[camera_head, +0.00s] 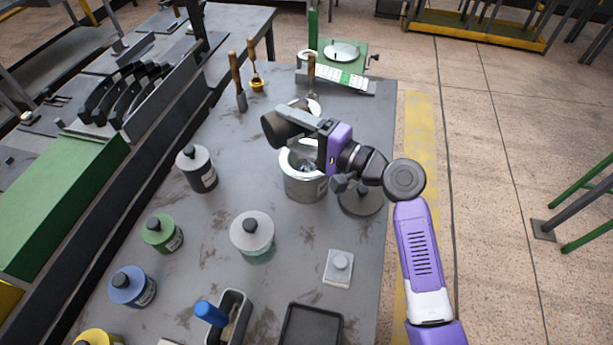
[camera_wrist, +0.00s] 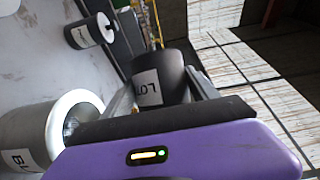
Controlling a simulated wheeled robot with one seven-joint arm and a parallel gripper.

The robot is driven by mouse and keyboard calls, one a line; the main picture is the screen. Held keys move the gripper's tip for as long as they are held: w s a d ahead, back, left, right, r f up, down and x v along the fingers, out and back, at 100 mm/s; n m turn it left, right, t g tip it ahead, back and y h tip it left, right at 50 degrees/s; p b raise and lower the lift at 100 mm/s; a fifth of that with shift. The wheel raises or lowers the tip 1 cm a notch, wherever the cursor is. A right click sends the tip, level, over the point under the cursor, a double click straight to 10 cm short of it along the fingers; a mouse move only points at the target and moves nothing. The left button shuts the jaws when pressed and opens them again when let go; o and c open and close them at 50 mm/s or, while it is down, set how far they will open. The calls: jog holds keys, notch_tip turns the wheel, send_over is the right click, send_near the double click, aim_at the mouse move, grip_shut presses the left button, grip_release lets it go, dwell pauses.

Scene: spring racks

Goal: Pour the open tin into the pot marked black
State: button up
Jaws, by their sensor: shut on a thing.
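My gripper (camera_head: 303,122) is shut on a dark tin (camera_head: 281,131) and holds it tilted above the table, over the upper left part of a silver pot. In the wrist view the tin (camera_wrist: 160,84) sits between the fingers with a white label starting "LO". The pot (camera_head: 302,190) stands upright on the table with its mouth open. In the wrist view the pot (camera_wrist: 22,130) shows a label starting "BL", the rest cut off. Something shiny and grey shows inside it. I cannot see the tin's mouth clearly or any stream from it.
A round grey lid (camera_head: 362,200) lies right of the pot. A dark jar (camera_head: 199,175), a green-lidded jar (camera_head: 162,233), a blue-lidded jar (camera_head: 132,287) and a pale-lidded jar (camera_head: 252,232) stand left and in front. A green balance (camera_head: 350,55) and upright hand tools (camera_head: 236,80) stand behind.

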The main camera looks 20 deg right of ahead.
aim_at(286, 144)
dwell(0.4)
jog(key=shift+a+f+n+g+h+p, duration=0.35)
jog(key=shift+f+n+g+h, duration=0.35)
jog(key=shift+n, duration=0.7)
jog(key=shift+f, duration=0.1)
jog(key=shift+a, duration=0.1)
jog(key=shift+s+a+f+n+h, duration=0.15)
jog(key=shift+f+n+h, duration=0.7)
jog(key=shift+n, duration=0.45)
jog(key=shift+p, duration=0.3)
jog(key=shift+f+n+g, duration=0.2)
jog(key=shift+n+g, duration=0.1)
jog(key=shift+f+n+h, duration=0.65)
jog(key=shift+f+n, duration=0.1)
jog(key=shift+n, duration=0.15)
